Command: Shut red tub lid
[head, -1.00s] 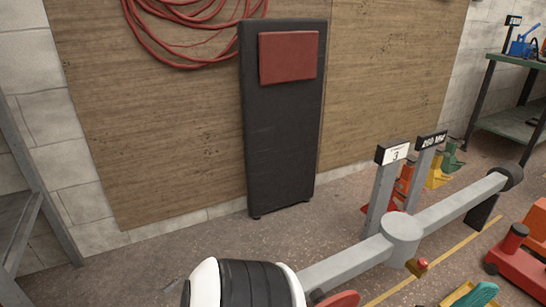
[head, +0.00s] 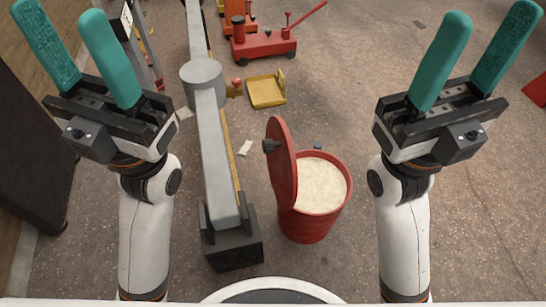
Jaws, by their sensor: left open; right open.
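A red tub (head: 309,226) stands on the floor ahead of me, between my two arms. It is filled nearly to the rim with a pale, grainy material (head: 320,184). Its red lid (head: 284,165) stands open, upright on the left side of the tub, with a dark knob on its left face. My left gripper (head: 78,50) is open and empty, raised at the upper left, away from the tub. My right gripper (head: 478,55) is open and empty, raised at the upper right, also apart from the tub and lid.
A grey beam (head: 216,150) on a dark foot (head: 234,245) runs just left of the lid. A yellow tray (head: 266,91) and a red trolley jack (head: 262,45) lie beyond the tub. A dark padded panel (head: 35,150) stands far left. Floor right of the tub is clear.

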